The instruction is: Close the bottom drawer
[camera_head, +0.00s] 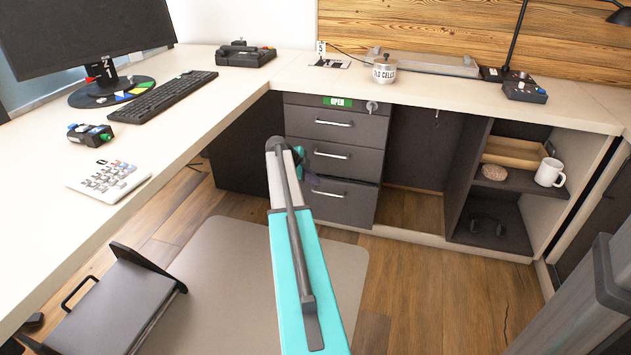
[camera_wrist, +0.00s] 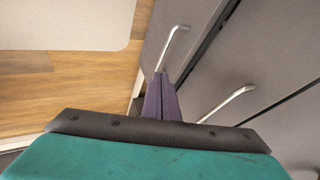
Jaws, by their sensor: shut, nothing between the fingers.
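The grey drawer cabinet under the desk has three drawers with silver bar handles. The bottom drawer (camera_head: 345,212) seems to stand slightly proud of the one above, with a dark gap along its top edge. In the wrist view the bottom drawer (camera_wrist: 196,20) shows its handle (camera_wrist: 172,45) just beyond my fingertips. The middle drawer's handle (camera_wrist: 228,103) is to the right there. My gripper (camera_head: 313,179) is shut and empty, its purple fingers (camera_wrist: 160,85) close to the bottom drawer's front. I cannot tell whether they touch. My arm hides part of the cabinet's left side.
Open shelves with a white mug (camera_head: 549,172) stand to the right. Wooden floor lies clear before the cabinet.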

